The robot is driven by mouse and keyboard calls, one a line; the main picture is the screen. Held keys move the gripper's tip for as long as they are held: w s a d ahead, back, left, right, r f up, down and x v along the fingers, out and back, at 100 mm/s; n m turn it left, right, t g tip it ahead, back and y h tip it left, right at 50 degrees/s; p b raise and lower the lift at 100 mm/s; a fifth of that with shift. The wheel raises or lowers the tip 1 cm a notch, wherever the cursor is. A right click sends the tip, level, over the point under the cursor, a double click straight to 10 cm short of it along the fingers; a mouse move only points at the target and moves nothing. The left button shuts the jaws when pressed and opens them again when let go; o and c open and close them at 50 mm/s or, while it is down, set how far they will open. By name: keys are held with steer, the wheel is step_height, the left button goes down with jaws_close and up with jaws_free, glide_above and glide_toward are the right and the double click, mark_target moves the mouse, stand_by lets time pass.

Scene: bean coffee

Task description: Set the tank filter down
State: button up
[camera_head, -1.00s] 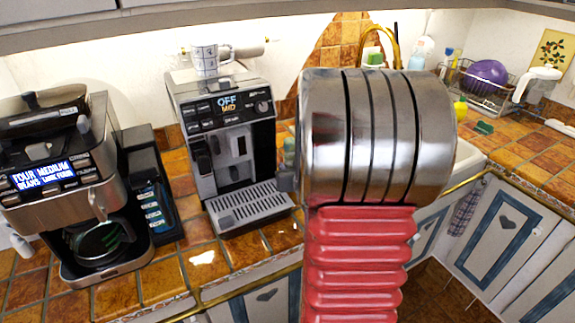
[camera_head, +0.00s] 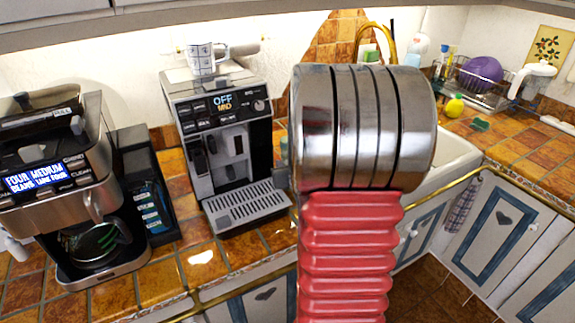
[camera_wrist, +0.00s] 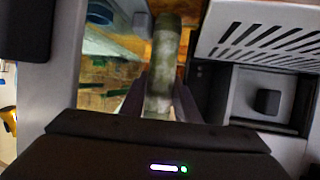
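In the wrist view, a mottled grey-green cylinder, which I take to be the tank filter (camera_wrist: 163,65), stands between the two dark fingers of my gripper (camera_wrist: 159,100). The fingers flank it closely on both sides, and it looks held. Its far end reaches up toward brown tiles, but I cannot tell whether it touches them. In the head view my gripper is hidden behind my arm, and I cannot make out the filter there.
The espresso machine (camera_head: 222,140) stands left of my arm; its slotted drip tray (camera_wrist: 262,35) is close at the wrist view's upper right. A second coffee maker (camera_head: 70,190) is at far left. A white mug (camera_head: 201,58) sits on the espresso machine. The right counter (camera_head: 525,145) has free room.

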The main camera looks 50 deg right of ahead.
steer(key=c, duration=0.3)
steer(key=shift+c, duration=0.2)
step_height(320, 180, up, 28)
stand_by(1.7)
steer(key=shift+s, duration=0.1)
stand_by(0.5)
